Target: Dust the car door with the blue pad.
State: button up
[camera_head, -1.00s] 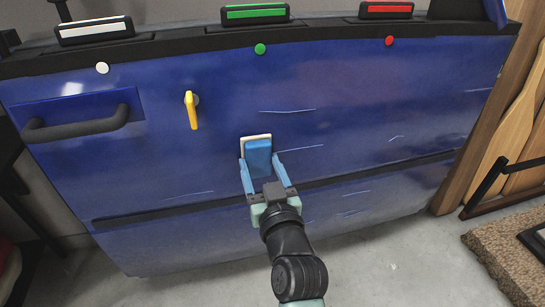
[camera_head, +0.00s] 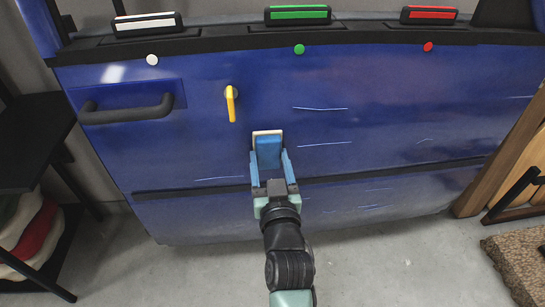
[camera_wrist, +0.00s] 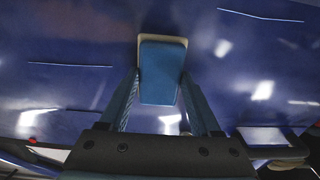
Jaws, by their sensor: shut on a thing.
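The blue car door (camera_head: 200,150) fills the middle of the head view, with a dark trim strip low across it and several pale scratch-like lines on its panel. The blue pad (camera_head: 268,152) has a pale cream face turned toward the door. My gripper (camera_head: 269,166) is shut on the pad, with a blue finger on each side of it. In the wrist view the pad (camera_wrist: 161,72) stands between my fingers, its cream edge against or very close to the door's surface (camera_wrist: 75,85). I cannot tell whether it touches.
A black handle (camera_head: 127,114) and a yellow lever (camera_head: 231,104) stick out from the door left of the pad. White, green (camera_head: 299,15) and red switches line the top. A black shelf (camera_head: 35,140) stands left; a brown block (camera_head: 520,255) lies right.

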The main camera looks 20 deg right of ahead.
jog(key=shift+a, duration=0.1)
jog(key=shift+p+v, duration=0.65)
jog(key=shift+v, duration=2.35)
jog(key=shift+p+v, duration=0.3)
jog(key=shift+v, duration=1.15)
